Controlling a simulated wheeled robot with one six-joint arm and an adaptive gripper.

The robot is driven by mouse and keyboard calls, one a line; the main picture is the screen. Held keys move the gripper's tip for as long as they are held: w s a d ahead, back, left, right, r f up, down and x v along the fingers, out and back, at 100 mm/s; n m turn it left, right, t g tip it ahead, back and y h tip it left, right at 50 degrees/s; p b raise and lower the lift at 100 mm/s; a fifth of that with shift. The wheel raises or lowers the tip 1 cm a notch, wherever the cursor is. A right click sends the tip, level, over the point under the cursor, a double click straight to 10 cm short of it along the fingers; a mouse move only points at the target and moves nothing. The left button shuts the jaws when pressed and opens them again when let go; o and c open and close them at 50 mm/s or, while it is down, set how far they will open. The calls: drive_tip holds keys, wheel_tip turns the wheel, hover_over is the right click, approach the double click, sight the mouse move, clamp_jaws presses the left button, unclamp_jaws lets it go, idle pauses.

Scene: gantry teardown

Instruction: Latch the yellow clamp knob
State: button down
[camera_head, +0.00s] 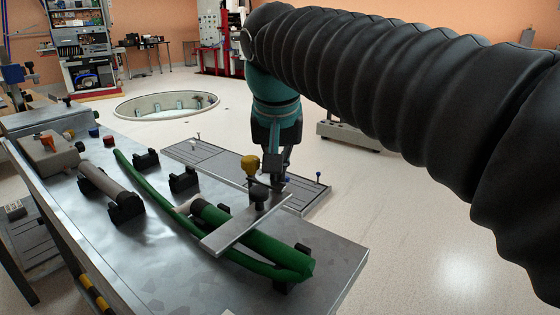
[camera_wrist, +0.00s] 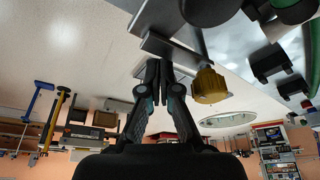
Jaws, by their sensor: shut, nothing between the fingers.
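The yellow clamp knob (camera_head: 250,163) stands above a flat metal clamp bar (camera_head: 238,226) that lies across a green cylinder (camera_head: 262,248) on the bench. In the wrist view the knob (camera_wrist: 210,86) is just right of my fingers, with a small gap seen between them. My gripper (camera_head: 273,172) points down just right of the knob in the head view. Its fingers (camera_wrist: 157,70) are together and empty, with the tips close to a grey metal bar (camera_wrist: 168,48). I cannot tell whether the tips touch the bar.
The metal bench (camera_head: 150,235) carries black cradles (camera_head: 184,180), a grey cylinder (camera_head: 103,182), a long green tube (camera_head: 150,192) and a grey block (camera_head: 48,152). A low slotted platform (camera_head: 205,158) lies behind the bench. Open floor (camera_head: 430,225) is at right.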

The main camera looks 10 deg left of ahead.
drive_tip(key=shift+s+f, duration=0.15)
drive_tip(key=shift+s, duration=0.3)
idle(0.5)
